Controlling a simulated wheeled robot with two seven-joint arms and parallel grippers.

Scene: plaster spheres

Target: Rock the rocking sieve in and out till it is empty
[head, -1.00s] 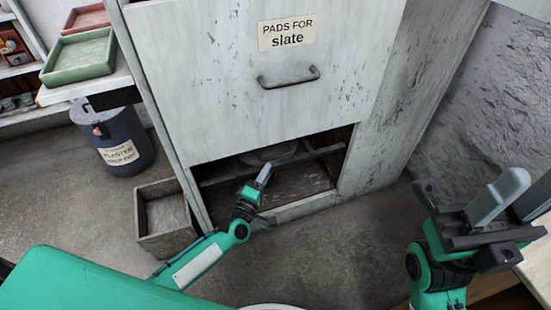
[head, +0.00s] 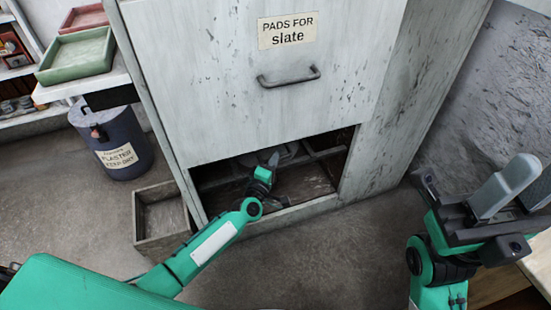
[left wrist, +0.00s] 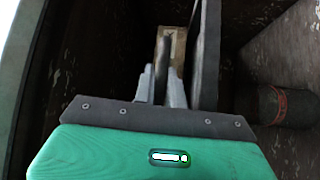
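A pale round form (head: 287,152), perhaps the rocking sieve, shows only in part inside the low opening of the grey cabinet; what it holds is hidden. My left gripper (head: 273,160) reaches into this opening, in front of the round form. In the left wrist view its fingers (left wrist: 160,88) stand close together, on either side of a dark upright bar (left wrist: 165,55). I cannot tell whether they touch the bar. My right gripper (head: 522,190) is at the right, its fingers apart and empty, far from the opening.
The cabinet front (head: 220,80) overhangs the opening, and side walls hem it in. A wooden box (head: 160,245) stands on the floor left of it, with a plaster bin (head: 112,140) behind. A dark cylinder with a red band (left wrist: 285,105) lies right of my left gripper.

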